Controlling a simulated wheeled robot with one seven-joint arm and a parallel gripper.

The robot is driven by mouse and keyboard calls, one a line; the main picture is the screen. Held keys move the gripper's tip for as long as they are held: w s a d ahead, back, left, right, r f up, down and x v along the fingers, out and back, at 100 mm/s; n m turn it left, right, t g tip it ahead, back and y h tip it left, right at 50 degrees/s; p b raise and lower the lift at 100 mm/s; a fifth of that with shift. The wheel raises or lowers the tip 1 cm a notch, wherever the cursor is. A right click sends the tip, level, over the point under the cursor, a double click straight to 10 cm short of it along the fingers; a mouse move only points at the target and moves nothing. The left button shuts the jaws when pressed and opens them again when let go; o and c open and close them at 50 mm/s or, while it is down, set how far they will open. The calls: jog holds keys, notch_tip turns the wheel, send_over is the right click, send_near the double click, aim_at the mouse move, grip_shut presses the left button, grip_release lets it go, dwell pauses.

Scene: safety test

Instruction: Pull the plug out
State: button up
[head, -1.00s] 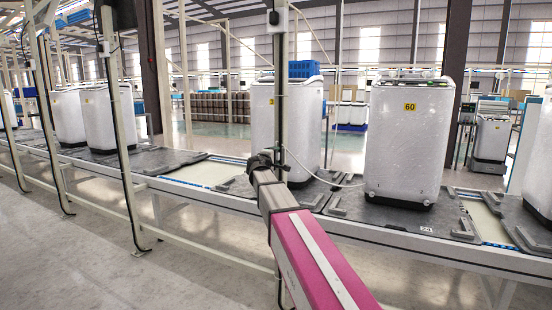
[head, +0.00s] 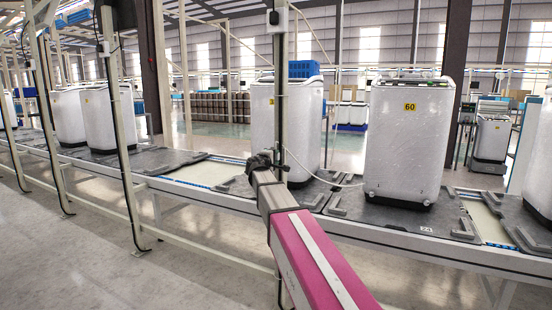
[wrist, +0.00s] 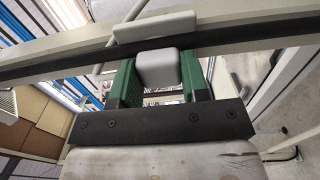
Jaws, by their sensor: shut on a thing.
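The plug (wrist: 158,68) is a light grey block between the green fingers of my gripper (wrist: 157,76) in the wrist view. The fingers are shut on its two sides. Just beyond it, a light grey plate (wrist: 155,26), likely the socket, sits on a pale post with a dark strip along it. I cannot tell whether the plug touches or sits in that plate. In the head view my gripper (head: 262,162) is a dark shape beside the thin post (head: 282,100), and the plug is hidden there. A white cable (head: 345,185) runs from near the gripper towards a washing machine.
Wrapped white washing machines (head: 405,140) stand on dark pallets along a conveyor (head: 380,232) behind my gripper. Upright posts (head: 118,120) and a low rail stand at the left. The grey floor (head: 130,285) in front is clear.

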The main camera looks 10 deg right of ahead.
jog(key=shift+v, duration=2.75)
